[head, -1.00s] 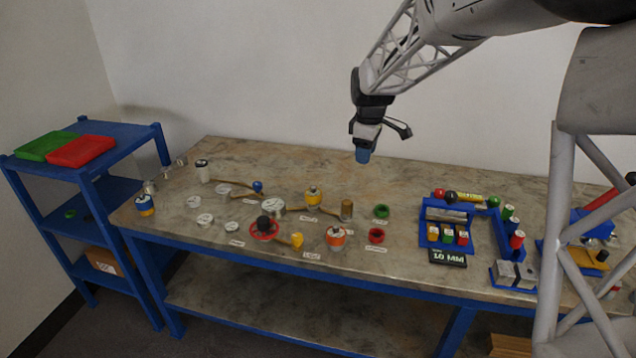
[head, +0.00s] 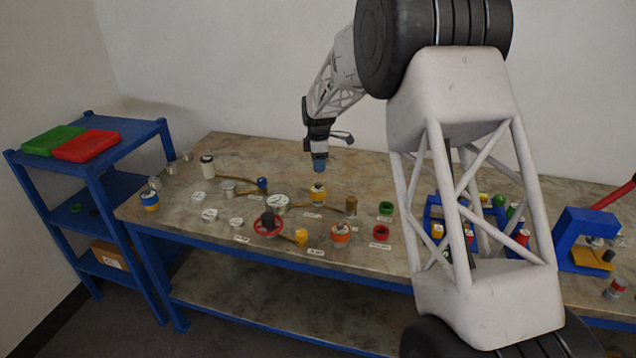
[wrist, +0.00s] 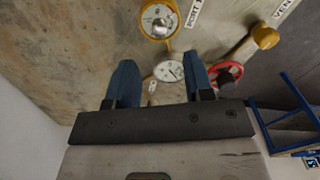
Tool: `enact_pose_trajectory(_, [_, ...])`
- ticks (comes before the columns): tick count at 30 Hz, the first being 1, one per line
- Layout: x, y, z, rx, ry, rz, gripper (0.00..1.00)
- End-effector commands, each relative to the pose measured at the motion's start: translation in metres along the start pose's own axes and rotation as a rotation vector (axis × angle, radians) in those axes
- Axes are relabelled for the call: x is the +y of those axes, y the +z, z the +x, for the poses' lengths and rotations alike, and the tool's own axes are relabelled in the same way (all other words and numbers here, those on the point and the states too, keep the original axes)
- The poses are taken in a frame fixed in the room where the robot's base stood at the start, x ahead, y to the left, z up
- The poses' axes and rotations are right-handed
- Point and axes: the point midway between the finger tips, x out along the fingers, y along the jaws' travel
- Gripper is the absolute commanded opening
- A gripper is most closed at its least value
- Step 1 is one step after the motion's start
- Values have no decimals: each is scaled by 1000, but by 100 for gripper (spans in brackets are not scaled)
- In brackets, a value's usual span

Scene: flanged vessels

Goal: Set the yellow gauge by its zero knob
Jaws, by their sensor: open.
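The yellow gauge (head: 318,192) stands on the bench near the middle, with a pale top. In the wrist view it shows as a yellow-rimmed white dial (wrist: 159,20) at the top, beyond the fingertips.
A silver round lid (head: 278,203) and a red handwheel (head: 268,225) stand left of the gauge. A yellow-ended pipe (head: 301,237), an orange-banded vessel (head: 340,236) and a brown post (head: 351,206) stand close by. A blue shelf (head: 95,165) is at the left.

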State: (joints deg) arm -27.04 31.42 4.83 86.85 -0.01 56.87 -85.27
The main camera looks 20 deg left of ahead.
Motion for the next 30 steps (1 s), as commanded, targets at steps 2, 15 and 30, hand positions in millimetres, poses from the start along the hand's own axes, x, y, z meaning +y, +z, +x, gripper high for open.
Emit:
enact_pose_trajectory(2, [1, -1, 1, 0, 0, -4, 48])
enact_pose_trajectory(15, [1, -1, 5, 0, -2, -4, 48])
enact_pose_trajectory(30, [1, -1, 54, 0, -2, -3, 48])
